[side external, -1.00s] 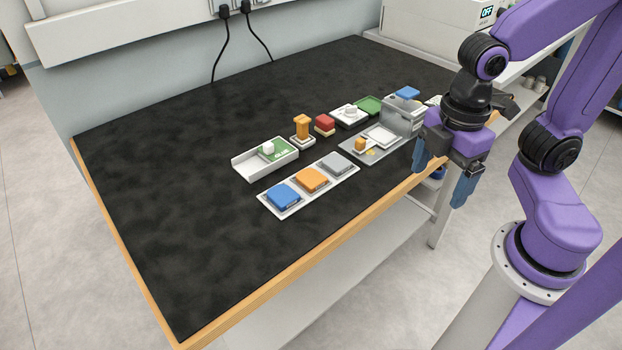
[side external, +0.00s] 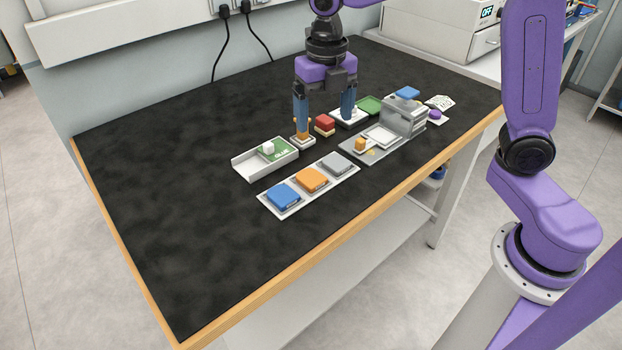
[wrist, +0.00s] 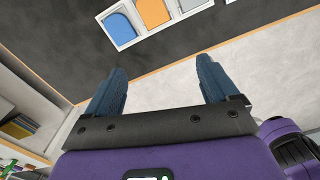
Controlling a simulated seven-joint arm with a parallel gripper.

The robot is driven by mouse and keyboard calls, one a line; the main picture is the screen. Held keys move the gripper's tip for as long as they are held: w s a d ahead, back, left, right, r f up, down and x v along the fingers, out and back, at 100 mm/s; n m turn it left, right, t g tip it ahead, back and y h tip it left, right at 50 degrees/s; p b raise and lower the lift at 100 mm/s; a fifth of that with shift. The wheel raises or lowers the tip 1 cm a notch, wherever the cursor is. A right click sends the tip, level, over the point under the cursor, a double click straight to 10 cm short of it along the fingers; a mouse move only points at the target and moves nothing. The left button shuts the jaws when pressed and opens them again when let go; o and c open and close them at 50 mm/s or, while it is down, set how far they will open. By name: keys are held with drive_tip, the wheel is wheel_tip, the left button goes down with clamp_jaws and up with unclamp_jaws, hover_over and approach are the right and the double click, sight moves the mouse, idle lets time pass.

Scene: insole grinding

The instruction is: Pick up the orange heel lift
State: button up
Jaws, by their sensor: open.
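The orange heel lift (side external: 312,180) lies in the middle place of a pale tray (side external: 265,209), between a blue piece (side external: 283,196) and a grey piece (side external: 337,162). In the wrist view the orange heel lift (wrist: 153,12) is at the top edge, partly cut off. My gripper (side external: 325,118) is open, pointing down, its blue fingers wide apart. In the side view it appears behind the tray, over the back row of items; its exact height is unclear. In the wrist view my gripper (wrist: 162,68) has nothing between its fingers.
A white holder with a green glue card (side external: 281,149), an orange-handled stamp-like item (side external: 302,138) and a red block (side external: 324,122) stand behind the tray. A grey machine (side external: 403,115) stands to the right. The table's left and front are clear.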

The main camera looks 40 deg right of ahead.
drive_tip(key=w+n, duration=0.3)
drive_tip(key=w, duration=0.1)
hover_over(311, 177)
drive_tip(key=f, duration=1.2)
drive_tip(key=shift+s+d, duration=0.1)
drive_tip(key=shift+d, duration=0.2)
drive_tip(key=shift+a+f, duration=0.15)
drive_tip(key=shift+f, duration=1.25)
drive_tip(key=shift+a+f, duration=0.1)
drive_tip(key=shift+f, duration=1.25)
drive_tip(key=c, duration=1.1)
